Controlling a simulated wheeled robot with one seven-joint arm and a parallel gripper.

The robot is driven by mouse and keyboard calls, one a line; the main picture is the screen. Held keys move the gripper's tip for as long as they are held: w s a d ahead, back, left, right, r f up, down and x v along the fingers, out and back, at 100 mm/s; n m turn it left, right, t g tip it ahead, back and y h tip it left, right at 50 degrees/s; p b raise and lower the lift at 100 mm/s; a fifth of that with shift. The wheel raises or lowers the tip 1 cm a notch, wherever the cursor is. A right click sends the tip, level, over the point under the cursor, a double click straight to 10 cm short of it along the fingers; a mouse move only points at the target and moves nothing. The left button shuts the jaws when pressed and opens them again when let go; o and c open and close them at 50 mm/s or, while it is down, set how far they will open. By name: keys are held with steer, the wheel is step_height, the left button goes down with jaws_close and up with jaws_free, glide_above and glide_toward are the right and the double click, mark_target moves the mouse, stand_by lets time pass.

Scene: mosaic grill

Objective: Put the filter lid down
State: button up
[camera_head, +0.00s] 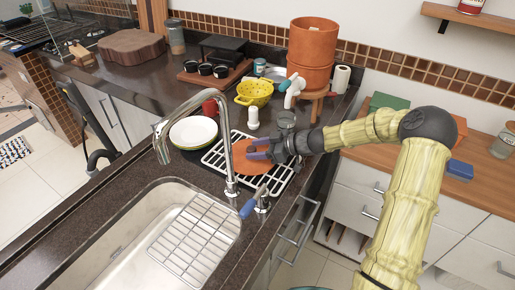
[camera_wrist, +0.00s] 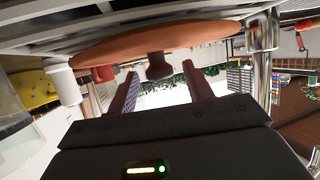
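The filter lid (camera_head: 250,166) is a round terracotta disc lying on the white wire drying rack (camera_head: 222,158) beside the sink. In the wrist view, which looks upside down, the lid (camera_wrist: 110,44) lies against the rack, and its small knob (camera_wrist: 158,68) points towards my gripper. My gripper (camera_head: 259,149) is above the lid with its purple fingers apart. The wrist view shows my gripper (camera_wrist: 161,88) open, with the knob between and just beyond the fingertips and clear gaps at both sides.
A white plate (camera_head: 193,131) sits left of the lid. The tall faucet (camera_head: 229,160) stands close in front. A white cup (camera_head: 253,118), yellow colander (camera_head: 254,92) and glass jar (camera_head: 286,120) are behind. The sink (camera_head: 165,235) holds a wire grid.

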steer(key=shift+d+r, duration=0.1)
steer(key=b+v, duration=0.1)
steer(key=v, duration=1.1)
stand_by(0.4)
